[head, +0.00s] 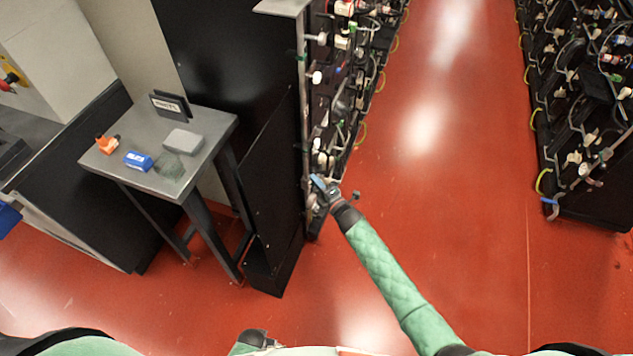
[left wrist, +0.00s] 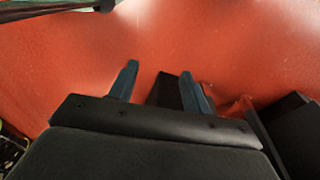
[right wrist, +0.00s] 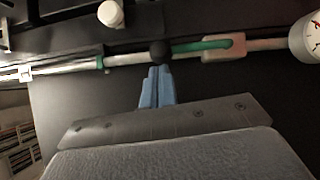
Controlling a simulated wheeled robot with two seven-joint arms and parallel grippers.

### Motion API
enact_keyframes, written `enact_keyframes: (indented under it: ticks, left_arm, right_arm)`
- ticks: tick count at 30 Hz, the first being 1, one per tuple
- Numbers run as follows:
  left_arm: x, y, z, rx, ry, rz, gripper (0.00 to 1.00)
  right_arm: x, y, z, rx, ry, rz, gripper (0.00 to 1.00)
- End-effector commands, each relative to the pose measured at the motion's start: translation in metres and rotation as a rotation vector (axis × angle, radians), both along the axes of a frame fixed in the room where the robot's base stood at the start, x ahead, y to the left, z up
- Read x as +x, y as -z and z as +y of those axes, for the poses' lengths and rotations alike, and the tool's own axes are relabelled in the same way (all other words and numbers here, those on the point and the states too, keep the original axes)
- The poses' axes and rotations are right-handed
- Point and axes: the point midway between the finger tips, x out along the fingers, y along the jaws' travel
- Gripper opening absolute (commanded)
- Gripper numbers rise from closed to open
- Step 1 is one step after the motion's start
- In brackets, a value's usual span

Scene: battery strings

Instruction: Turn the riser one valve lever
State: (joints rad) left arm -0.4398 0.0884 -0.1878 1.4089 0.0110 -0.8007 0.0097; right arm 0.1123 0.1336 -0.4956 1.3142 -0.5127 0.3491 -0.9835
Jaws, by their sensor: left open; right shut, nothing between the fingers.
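In the right wrist view a pale pipe (right wrist: 125,59) runs across a dark panel. A green lever (right wrist: 203,45) lies along it, beside a pale valve body (right wrist: 224,47). A dark round knob (right wrist: 160,52) sits at the lever's left end. My right gripper (right wrist: 156,80) is shut and empty, its blue fingertips just below the knob; I cannot tell if they touch. In the head view my right gripper (head: 318,183) is at the lower part of the upright riser pipe (head: 305,110). My left gripper (left wrist: 160,83) is open and empty above the red floor.
A round gauge (right wrist: 308,38) and a white knob (right wrist: 111,13) are near the pipe. A grey table (head: 205,150) with a blue box (head: 138,161) stands left. Battery racks (head: 575,110) stand right, with red aisle floor (head: 450,130) clear between.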

Motion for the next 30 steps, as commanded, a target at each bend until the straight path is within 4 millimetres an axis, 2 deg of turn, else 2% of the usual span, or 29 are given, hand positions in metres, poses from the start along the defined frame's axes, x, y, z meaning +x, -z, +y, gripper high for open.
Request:
enact_keyframes:
  ticks: [4,9,18,30]
  left_arm:
    - [-0.001,0.003,0.0,0.001,-0.001,0.012,0.48]
    - [0.005,-0.023,-0.009,-0.01,-0.003,0.016,0.48]
    - [0.01,-0.055,-0.016,-0.018,-0.007,0.033,0.48]
    - [0.01,-0.063,-0.017,-0.019,-0.009,0.038,0.48]
  right_arm:
    - [-0.007,0.003,-0.006,-0.001,0.0,0.001,0.0]
    - [-0.027,0.006,-0.021,-0.001,0.0,0.0,0.0]
    - [-0.056,0.006,-0.044,-0.001,0.0,0.001,0.0]
    - [-0.061,0.005,-0.048,0.003,0.0,0.003,0.0]
